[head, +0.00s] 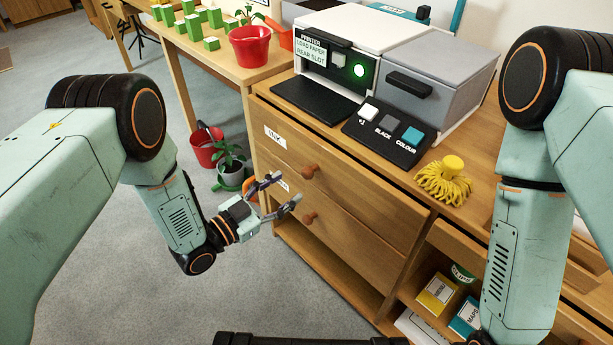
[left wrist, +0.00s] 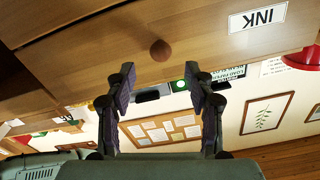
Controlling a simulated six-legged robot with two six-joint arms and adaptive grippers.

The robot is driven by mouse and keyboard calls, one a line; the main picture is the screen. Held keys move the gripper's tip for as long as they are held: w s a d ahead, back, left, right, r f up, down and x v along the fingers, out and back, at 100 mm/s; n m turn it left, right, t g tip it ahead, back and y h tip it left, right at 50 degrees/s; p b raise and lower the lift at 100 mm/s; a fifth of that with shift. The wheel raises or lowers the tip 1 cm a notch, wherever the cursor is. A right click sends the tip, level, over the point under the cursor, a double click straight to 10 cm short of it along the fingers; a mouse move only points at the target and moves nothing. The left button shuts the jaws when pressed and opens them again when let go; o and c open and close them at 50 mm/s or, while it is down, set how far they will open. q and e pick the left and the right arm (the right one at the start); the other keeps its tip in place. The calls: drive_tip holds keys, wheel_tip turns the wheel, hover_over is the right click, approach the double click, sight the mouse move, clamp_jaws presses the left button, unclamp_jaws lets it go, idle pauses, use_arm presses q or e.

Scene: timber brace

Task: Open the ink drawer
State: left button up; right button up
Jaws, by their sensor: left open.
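The ink drawer (head: 350,192) is the upper wooden drawer under the printer, shut flush, with a white INK label (head: 276,136) and a round brown knob (head: 310,171). My left gripper (head: 288,189) is open and empty in front of the drawers, a little left of the knob and apart from it. In the left wrist view, which is upside down, the ink drawer's knob (left wrist: 160,51) shows beyond the gap between the open fingers (left wrist: 163,86). My right arm comes down on the right, but its gripper is not visible.
A lower drawer with its own knob (head: 309,218) sits below. The printer (head: 352,50), a button panel (head: 388,134) and a yellow tufted thing (head: 444,180) are on the cabinet top. An open shelf (head: 462,268) is lower right.

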sight(304, 176)
use_arm(q)
drive_tip(key=b+x, duration=0.1)
drive_tip(key=x, duration=0.2)
drive_tip(key=b+x, duration=0.1)
drive_tip(key=x, duration=0.2)
drive_tip(key=shift+f, duration=0.25)
drive_tip(key=shift+x, duration=0.9)
drive_tip(key=shift+r, duration=0.1)
clamp_jaws()
